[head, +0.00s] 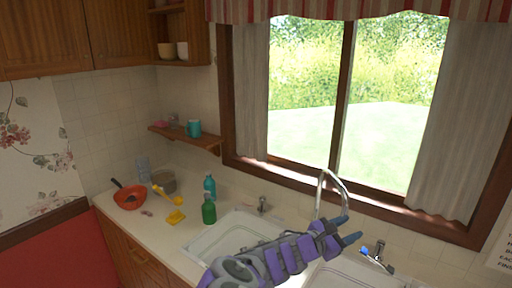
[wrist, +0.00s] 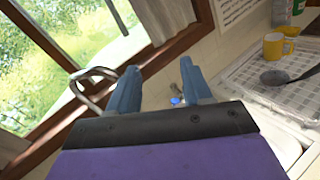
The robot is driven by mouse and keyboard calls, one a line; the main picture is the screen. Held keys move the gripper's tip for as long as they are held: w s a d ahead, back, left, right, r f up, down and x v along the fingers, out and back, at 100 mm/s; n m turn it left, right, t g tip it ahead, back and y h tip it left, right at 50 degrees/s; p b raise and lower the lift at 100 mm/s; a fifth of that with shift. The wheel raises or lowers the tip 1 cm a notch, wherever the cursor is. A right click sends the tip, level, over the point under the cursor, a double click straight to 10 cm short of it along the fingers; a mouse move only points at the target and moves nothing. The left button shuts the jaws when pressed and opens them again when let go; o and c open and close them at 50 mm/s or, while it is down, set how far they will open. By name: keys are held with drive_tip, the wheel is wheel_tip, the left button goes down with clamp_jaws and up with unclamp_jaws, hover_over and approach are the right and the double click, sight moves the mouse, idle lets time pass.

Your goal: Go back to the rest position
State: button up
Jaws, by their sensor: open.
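My gripper (head: 348,230) is in the lower right of the head view, above the sink area and in front of the window. Its two blue fingers also show in the wrist view (wrist: 158,92). The fingers stand apart with nothing between them, so it is open and empty. My purple and grey arm reaches up to it from the bottom of the head view.
A faucet (head: 322,192) rises behind my gripper. A left sink basin (head: 205,247), green bottle (head: 208,210), teal bottle (head: 210,184) and red bowl (head: 128,203) lie left. The wrist view shows a yellow mug (wrist: 274,47) and a drying tray (wrist: 250,88) at right.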

drive_tip(key=s+d+m+g+y+b, duration=0.15)
drive_tip(key=s+d+m+g, duration=0.25)
drive_tip(key=s+m, duration=0.5)
drive_tip(key=s+d+m+g+y, duration=0.2)
drive_tip(key=s+d+m+g, duration=0.15)
drive_tip(key=s, duration=0.85)
drive_tip(key=s+a+f+m+g+y+b, duration=0.1)
drive_tip(key=s+a+f+m+y, duration=0.2)
drive_tip(key=s+a+y, duration=0.3)
drive_tip(key=s+a+f+m+y+b, duration=0.1)
drive_tip(key=s+a+f+m+y, duration=0.3)
drive_tip(key=s+a, duration=0.9)
drive_tip(key=shift+s+a+f+g+y, duration=0.3)
drive_tip(key=shift+a+f+y, duration=0.55)
drive_tip(key=shift+y, duration=0.4)
drive_tip(key=shift+w+d+m, duration=0.1)
drive_tip(key=shift+d+m, duration=0.05)
drive_tip(key=shift+m, duration=0.1)
